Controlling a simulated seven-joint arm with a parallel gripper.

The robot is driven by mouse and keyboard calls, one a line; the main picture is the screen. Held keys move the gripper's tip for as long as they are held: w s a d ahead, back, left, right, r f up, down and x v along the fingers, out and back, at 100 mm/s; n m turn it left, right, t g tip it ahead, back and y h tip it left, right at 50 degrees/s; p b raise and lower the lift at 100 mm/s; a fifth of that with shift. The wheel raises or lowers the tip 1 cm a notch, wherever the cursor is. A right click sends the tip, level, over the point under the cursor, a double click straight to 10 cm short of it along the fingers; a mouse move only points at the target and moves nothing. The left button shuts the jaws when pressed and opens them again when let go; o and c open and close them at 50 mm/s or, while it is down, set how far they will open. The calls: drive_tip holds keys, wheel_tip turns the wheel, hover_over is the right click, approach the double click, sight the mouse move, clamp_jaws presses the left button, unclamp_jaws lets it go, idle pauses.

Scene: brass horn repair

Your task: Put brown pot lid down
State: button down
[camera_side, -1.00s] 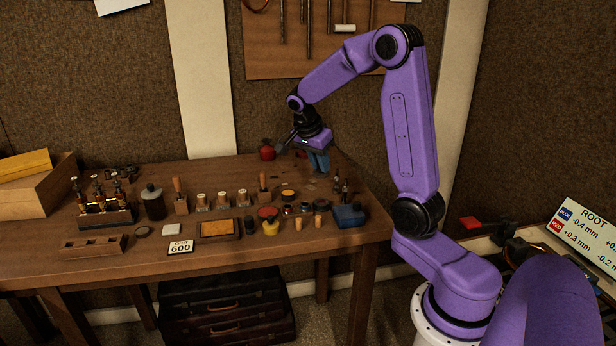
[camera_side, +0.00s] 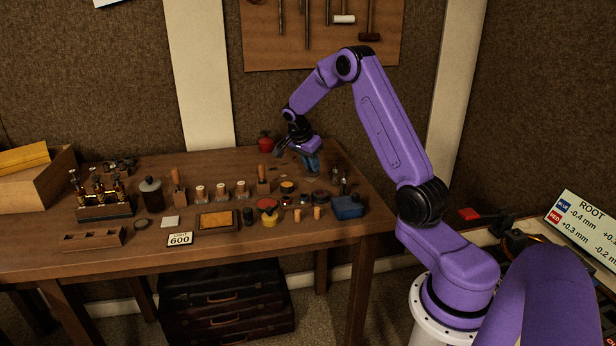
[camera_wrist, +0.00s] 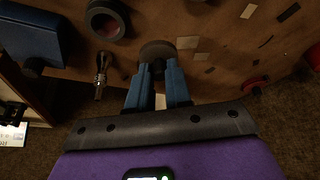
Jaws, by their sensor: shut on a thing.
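My gripper (camera_side: 311,166) is over the far right part of the workbench, fingers pointing down. In the wrist view its blue fingers (camera_wrist: 157,72) are shut on the brown pot lid (camera_wrist: 157,49), a dark brown round piece at the fingertips. The fingers cover part of its near edge. The lid appears close to the bench top, but I cannot tell whether it touches. In the side view I cannot make the lid out clearly at the fingertips.
A dark ring-shaped pot with a reddish inside (camera_wrist: 107,18), a metal-stemmed tool (camera_wrist: 101,75) and a blue box (camera_side: 348,207) are near the gripper. A red pot (camera_side: 265,145) stands behind it. Small flat pieces (camera_wrist: 187,43) lie on the bench, whose right edge is close.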

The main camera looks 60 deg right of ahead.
sight(308, 187)
drive_tip(key=shift+w+d+f, duration=0.3)
drive_tip(key=shift+w+f, duration=0.2)
drive_tip(key=shift+f, duration=0.2)
drive_tip(key=shift+w+d+f, duration=0.3)
drive_tip(key=shift+w+f, duration=0.15)
drive_tip(key=shift+f, duration=1.7)
drive_tip(key=shift+f, duration=0.15)
drive_tip(key=c, duration=1.1)
unclamp_jaws()
drive_tip(key=shift+o, duration=0.2)
